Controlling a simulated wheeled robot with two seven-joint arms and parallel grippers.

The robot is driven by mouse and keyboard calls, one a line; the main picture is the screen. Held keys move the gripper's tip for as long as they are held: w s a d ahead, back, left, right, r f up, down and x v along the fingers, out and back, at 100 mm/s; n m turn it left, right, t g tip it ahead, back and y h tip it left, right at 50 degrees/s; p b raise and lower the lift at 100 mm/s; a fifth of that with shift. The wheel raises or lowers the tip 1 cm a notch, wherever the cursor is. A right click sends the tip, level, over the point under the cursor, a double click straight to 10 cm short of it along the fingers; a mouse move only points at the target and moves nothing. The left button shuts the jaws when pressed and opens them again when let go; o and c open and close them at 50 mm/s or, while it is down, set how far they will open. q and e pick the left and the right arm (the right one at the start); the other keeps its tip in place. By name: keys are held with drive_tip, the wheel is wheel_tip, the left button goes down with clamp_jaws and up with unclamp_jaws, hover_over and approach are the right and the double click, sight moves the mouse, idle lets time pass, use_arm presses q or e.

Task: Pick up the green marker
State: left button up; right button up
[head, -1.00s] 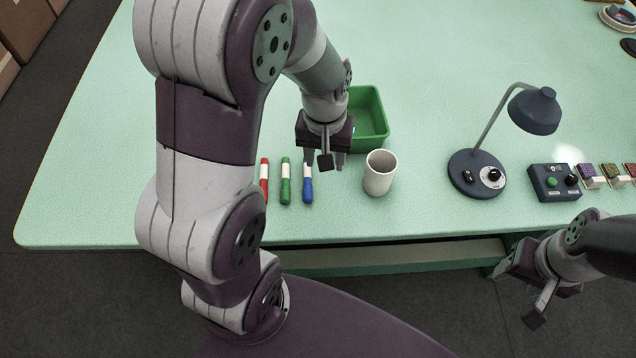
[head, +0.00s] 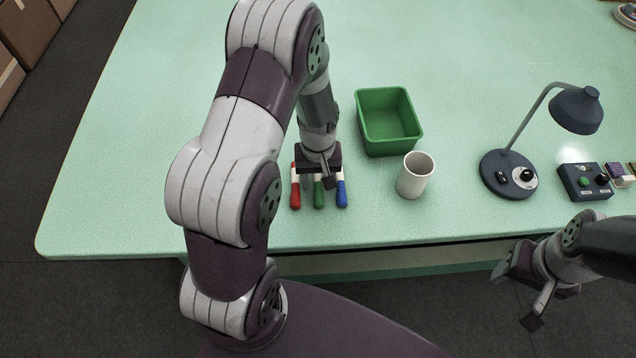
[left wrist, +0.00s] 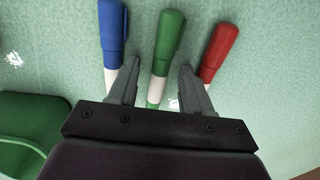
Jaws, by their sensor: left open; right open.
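The green marker (head: 319,194) lies on the table between a red marker (head: 295,190) and a blue marker (head: 341,193). My left gripper (head: 320,182) is open and sits over the green marker, hiding its upper part in the head view. In the left wrist view the green marker (left wrist: 168,45) lies between the two open fingers (left wrist: 158,85), with the blue marker (left wrist: 112,35) and the red marker (left wrist: 219,50) outside them. I cannot tell how high the fingertips are. My right gripper (head: 522,290) is open and empty, low at the right, off the table's front edge.
A green bin (head: 390,149) and a white cup (head: 414,177) stand to the right of the markers. Further right are a dark desk lamp (head: 507,174) and a control box (head: 584,182). The light green table (head: 120,215) is clear at the left.

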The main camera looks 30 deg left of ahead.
use_arm(q)
clamp_jaws()
drive_tip(key=shift+r, duration=0.15)
